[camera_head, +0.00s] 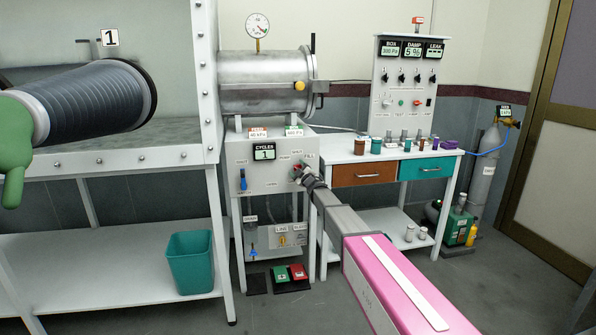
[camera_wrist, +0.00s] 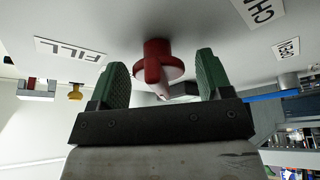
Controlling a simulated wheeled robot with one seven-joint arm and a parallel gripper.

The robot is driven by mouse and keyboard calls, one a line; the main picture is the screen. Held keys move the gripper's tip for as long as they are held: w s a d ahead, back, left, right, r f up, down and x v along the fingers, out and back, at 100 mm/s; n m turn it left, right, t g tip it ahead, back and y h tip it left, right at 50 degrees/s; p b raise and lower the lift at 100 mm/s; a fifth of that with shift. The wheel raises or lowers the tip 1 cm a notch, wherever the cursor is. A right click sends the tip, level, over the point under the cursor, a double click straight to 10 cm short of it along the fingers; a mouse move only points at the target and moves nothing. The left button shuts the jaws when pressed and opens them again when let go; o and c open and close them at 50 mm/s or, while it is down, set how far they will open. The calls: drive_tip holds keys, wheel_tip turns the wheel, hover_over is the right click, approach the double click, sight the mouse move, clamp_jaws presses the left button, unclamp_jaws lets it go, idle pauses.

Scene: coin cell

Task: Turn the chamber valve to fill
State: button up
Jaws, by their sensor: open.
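The chamber valve is a red knob (camera_wrist: 155,58) with a round base and a pale-tipped pointer, on a light panel in the wrist view. My gripper (camera_wrist: 161,68) is open, with one green finger on each side of the knob and a visible gap to both. A FILL label (camera_wrist: 70,49) lies to the left of the knob. A partly cut label starting with CH (camera_wrist: 258,14) is at the upper right. In the head view my gripper (camera_head: 303,176) is at the front panel (camera_head: 250,172) below the steel chamber (camera_head: 263,85) and hides much of the valve.
A blue-handled valve (camera_head: 242,181) is on the same panel, left of my gripper. A CYCLES display (camera_head: 264,152) reads 1. A glovebox with a black glove sleeve (camera_head: 95,97) is at the left. A bench with drawers (camera_head: 363,174) and small jars stands at the right.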

drive_tip(key=c, duration=0.9)
drive_tip(key=shift+m, duration=0.5)
drive_tip(key=m+t, duration=0.1)
drive_tip(key=m, duration=0.1)
drive_tip(key=m+t+h, duration=0.1)
drive_tip(key=m, duration=0.2)
drive_tip(key=shift+h, duration=0.3)
drive_tip(key=m+t+h, duration=0.1)
drive_tip(key=m+h, duration=0.1)
drive_tip(key=m, duration=0.2)
drive_tip(key=m+t+h, duration=0.1)
drive_tip(key=m, duration=0.3)
drive_tip(key=shift+h, duration=0.4)
drive_tip(key=m+h, duration=0.2)
drive_tip(key=m, duration=0.2)
drive_tip(key=m+h, duration=0.2)
drive_tip(key=m, duration=0.1)
drive_tip(key=shift+d+m+t, duration=0.15)
drive_tip(key=shift+m+t, duration=0.15)
drive_tip(key=shift+m, duration=0.1)
drive_tip(key=shift+d+m+g+h, duration=0.1)
drive_tip(key=shift+m+g+h, duration=0.15)
drive_tip(key=shift+m+h, duration=0.85)
drive_tip(key=shift+m+g+h, duration=0.2)
drive_tip(key=shift+m+g, duration=0.05)
drive_tip(key=shift+m, duration=1.65)
